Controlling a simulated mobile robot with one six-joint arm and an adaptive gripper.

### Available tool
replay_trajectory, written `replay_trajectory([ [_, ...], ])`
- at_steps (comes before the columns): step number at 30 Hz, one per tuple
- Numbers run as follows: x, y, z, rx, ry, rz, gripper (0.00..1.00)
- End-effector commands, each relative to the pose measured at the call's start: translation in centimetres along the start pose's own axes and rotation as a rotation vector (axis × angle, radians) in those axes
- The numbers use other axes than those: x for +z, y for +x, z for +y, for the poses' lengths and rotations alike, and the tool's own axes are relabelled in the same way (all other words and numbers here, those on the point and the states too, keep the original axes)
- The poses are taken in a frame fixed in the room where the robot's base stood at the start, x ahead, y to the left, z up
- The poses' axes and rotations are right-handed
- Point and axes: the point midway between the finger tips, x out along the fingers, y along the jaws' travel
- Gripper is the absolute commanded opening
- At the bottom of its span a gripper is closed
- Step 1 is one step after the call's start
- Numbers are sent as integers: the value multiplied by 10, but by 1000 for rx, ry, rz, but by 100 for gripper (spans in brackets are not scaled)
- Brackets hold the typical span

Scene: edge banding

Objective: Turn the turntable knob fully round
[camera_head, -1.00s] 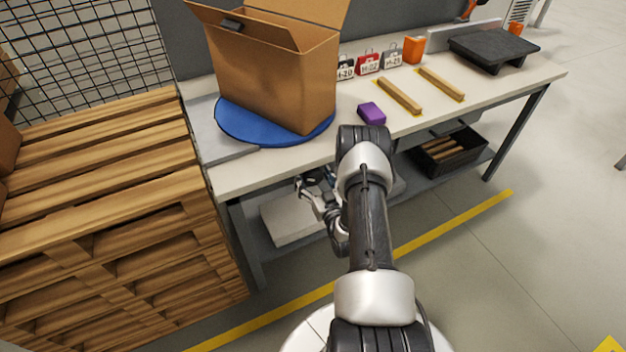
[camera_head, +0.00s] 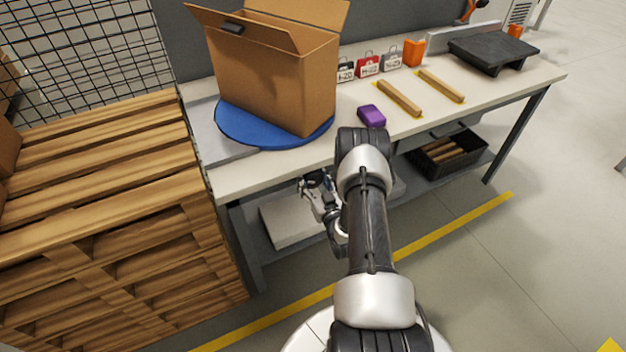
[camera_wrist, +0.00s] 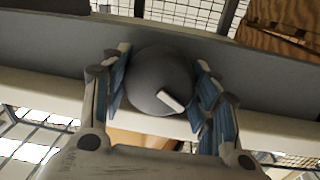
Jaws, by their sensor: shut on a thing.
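The turntable is a blue disc (camera_head: 240,128) on the left part of the bench, with an open cardboard box (camera_head: 275,85) standing on it. In the wrist view the knob (camera_wrist: 155,72) is a round grey dome with a white pointer mark, which lies toward its lower right edge. My gripper (camera_wrist: 162,60) is shut on the knob, one blue-padded finger on each side. In the head view my gripper (camera_head: 317,185) is at the bench's front edge, below the top; the knob is hidden there.
Stacked wooden pallets (camera_head: 110,200) stand close on the left. On the bench (camera_head: 270,172) are a purple block (camera_head: 371,115), two wooden strips (camera_head: 399,98) and small tagged cases (camera_head: 368,65). A lower shelf holds a white slab (camera_head: 285,222) and a black crate (camera_head: 450,155).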

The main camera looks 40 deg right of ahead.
Motion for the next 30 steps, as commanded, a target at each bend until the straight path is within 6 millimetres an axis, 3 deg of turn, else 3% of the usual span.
replay_trajectory([
  [12,1,0,1,0,-259,22,31],
  [21,1,0,1,1,-276,23,31],
  [22,1,0,1,1,-276,23,56],
  [30,1,0,0,0,-275,24,74],
])
